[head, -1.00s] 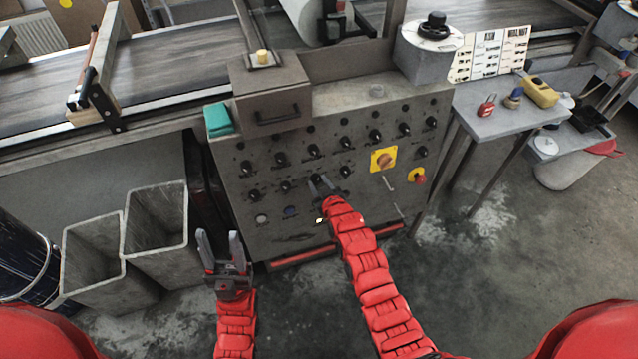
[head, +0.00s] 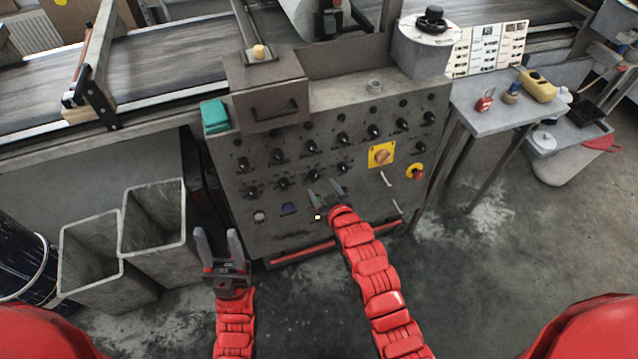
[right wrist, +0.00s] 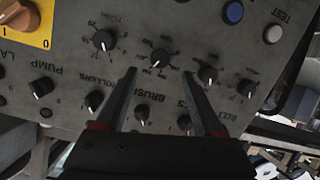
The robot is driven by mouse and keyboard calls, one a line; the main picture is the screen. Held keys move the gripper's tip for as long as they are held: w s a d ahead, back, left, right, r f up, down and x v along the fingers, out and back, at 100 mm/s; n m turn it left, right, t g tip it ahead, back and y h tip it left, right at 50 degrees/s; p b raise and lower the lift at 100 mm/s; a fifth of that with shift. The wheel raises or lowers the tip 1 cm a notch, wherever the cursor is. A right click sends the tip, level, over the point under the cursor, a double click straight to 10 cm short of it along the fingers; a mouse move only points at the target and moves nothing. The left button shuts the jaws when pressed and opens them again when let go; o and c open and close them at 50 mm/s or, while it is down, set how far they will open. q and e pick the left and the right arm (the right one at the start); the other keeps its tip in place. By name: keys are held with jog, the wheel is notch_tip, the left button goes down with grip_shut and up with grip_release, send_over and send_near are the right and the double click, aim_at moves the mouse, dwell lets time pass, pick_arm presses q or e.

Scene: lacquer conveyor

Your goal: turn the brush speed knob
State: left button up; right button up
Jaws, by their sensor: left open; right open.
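The grey control panel (head: 300,225) carries rows of black knobs. In the right wrist view the panel appears turned round, and a BRUSH label (right wrist: 150,97) shows between my right fingers. One black knob with a white pointer (right wrist: 158,58) lies beyond the label, past the fingertips; another (right wrist: 142,112) lies on the label's near side. I cannot tell which of them the label names. My right gripper (head: 325,190) is open and empty in front of the panel, by the lower knob row (head: 313,174). My left gripper (head: 218,232) is open and empty, left of the panel's lower edge.
A yellow-plated rotary switch (head: 381,154) and a red stop button (head: 416,173) sit on the panel's right side. Neighbouring knobs (right wrist: 103,40) (right wrist: 208,74) stand close to my right fingers. Grey bins (head: 150,230) stand at left. A side table (head: 490,117) stands at right.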

jog(key=b+v, duration=0.1)
jog(key=v, duration=1)
jog(key=shift+s, duration=0.35)
jog(key=shift+d+r, duration=0.1)
